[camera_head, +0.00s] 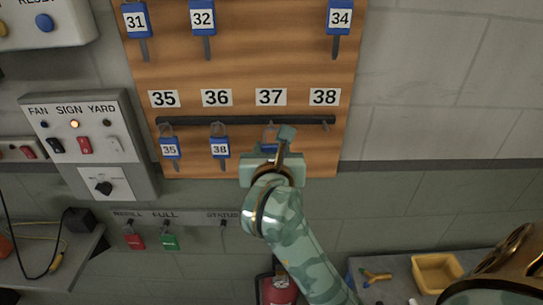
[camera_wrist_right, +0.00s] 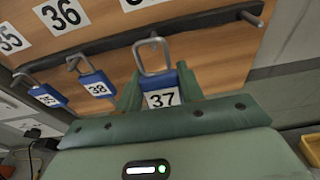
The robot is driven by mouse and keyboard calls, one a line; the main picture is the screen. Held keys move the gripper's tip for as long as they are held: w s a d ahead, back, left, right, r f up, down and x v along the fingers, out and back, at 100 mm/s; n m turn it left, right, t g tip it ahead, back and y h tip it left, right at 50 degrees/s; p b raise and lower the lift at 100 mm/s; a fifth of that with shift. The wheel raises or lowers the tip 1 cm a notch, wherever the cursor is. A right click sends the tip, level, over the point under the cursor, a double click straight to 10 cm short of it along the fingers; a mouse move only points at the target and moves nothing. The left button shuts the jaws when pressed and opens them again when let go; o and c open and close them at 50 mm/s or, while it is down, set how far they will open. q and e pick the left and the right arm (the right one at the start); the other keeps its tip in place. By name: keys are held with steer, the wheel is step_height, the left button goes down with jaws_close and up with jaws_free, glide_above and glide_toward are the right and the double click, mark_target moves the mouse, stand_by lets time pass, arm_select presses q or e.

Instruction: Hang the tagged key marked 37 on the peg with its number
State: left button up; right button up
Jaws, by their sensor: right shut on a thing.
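The key marked 37 has a blue tag (camera_wrist_right: 162,97) and a grey metal loop. In the wrist view my right gripper (camera_wrist_right: 158,92) is shut on the tag, number facing out. The loop is up at the rail, overlapping the peg (camera_wrist_right: 153,43) under label 37; I cannot tell whether it is around the peg. In the head view my right gripper (camera_head: 272,150) is just below label 37 (camera_head: 271,97) and mostly hides the tag (camera_head: 270,133). My left gripper is not in view.
Key 35 (camera_head: 170,148) hangs under label 35 and key 38 (camera_head: 219,147) under label 36, left of my right gripper. The peg (camera_head: 325,125) under label 38 is empty. Keys 31, 32 and 34 hang above. A switch box (camera_head: 88,140) is at left.

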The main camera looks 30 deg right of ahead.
steer(key=shift+b+x, duration=0.85)
steer(key=shift+x, duration=1.5)
steer(key=shift+f, duration=0.1)
steer(key=o, duration=1.1)
steer(key=shift+c, duration=0.2)
